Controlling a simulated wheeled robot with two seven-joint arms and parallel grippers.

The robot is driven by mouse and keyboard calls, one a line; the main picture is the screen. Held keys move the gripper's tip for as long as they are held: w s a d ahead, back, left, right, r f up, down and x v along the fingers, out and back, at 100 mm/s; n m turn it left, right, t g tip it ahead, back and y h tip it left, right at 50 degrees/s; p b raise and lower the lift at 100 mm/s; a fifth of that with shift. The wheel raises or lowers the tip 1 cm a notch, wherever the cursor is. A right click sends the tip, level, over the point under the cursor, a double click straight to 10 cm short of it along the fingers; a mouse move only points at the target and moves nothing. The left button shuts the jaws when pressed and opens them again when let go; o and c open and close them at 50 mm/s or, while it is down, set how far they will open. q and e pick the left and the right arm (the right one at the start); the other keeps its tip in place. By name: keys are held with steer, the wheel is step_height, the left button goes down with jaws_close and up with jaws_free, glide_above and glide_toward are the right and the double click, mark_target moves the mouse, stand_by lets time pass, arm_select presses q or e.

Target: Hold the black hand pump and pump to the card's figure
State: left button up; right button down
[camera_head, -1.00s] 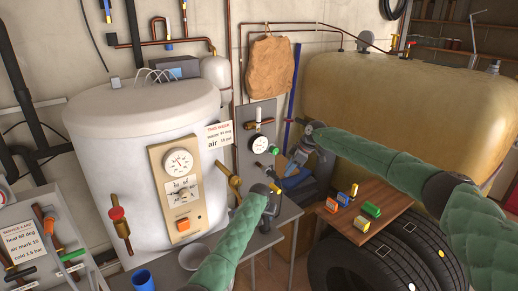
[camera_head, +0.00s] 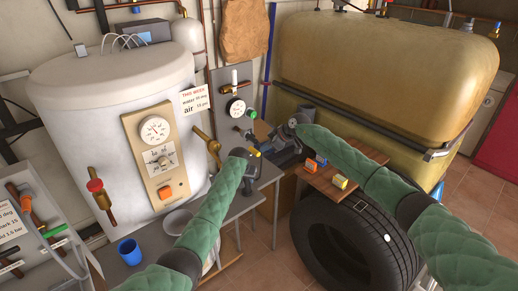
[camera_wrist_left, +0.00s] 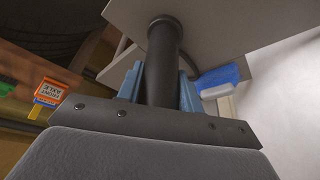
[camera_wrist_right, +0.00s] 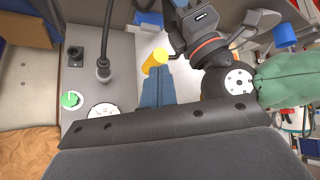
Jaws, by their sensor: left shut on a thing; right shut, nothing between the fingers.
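My left gripper (camera_head: 256,160) is shut on the black pump barrel (camera_wrist_left: 163,60), which stands between its blue fingers in the left wrist view. A yellow piece (camera_head: 257,154) shows at this gripper in the head view. My right gripper (camera_head: 291,124) is shut and empty, to the right of the left gripper. In the right wrist view its closed fingers (camera_wrist_right: 157,82) are close to a yellow cylinder (camera_wrist_right: 155,60); I cannot tell whether they touch. The card (camera_head: 194,101) reads "air 15 psi". The round gauge (camera_head: 236,107) is on the grey panel; its reading is too small to tell.
The white boiler (camera_head: 115,110) stands left, with a blue cup (camera_head: 130,251) below. A large tan tank (camera_head: 390,75) fills the back right. A wooden board (camera_head: 318,178) with small coloured blocks and black tyres (camera_head: 340,240) are right of the grippers.

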steer(key=s+a+r+m+t+y, duration=0.3)
steer(key=a+r+m+t, duration=0.1)
steer(key=a+r, duration=0.1)
steer(key=s+d+m+t+h, duration=0.1)
steer(key=d+m+t, duration=0.3)
steer(key=d, duration=0.5)
steer(key=shift+s+m, duration=0.5)
steer(key=shift+s, duration=0.2)
steer(key=shift+f, duration=0.1)
glide_above(254, 152)
steer(key=d, duration=0.3)
step_height(254, 152, down, 2)
steer(key=f, duration=0.2)
steer(key=shift+s+a+f, duration=0.15)
steer(key=shift+a+f, duration=0.1)
steer(key=shift+f, duration=0.1)
steer(key=shift+s+a+f, duration=0.1)
steer(key=shift+a+f, duration=0.05)
steer(key=shift+f, duration=0.7)
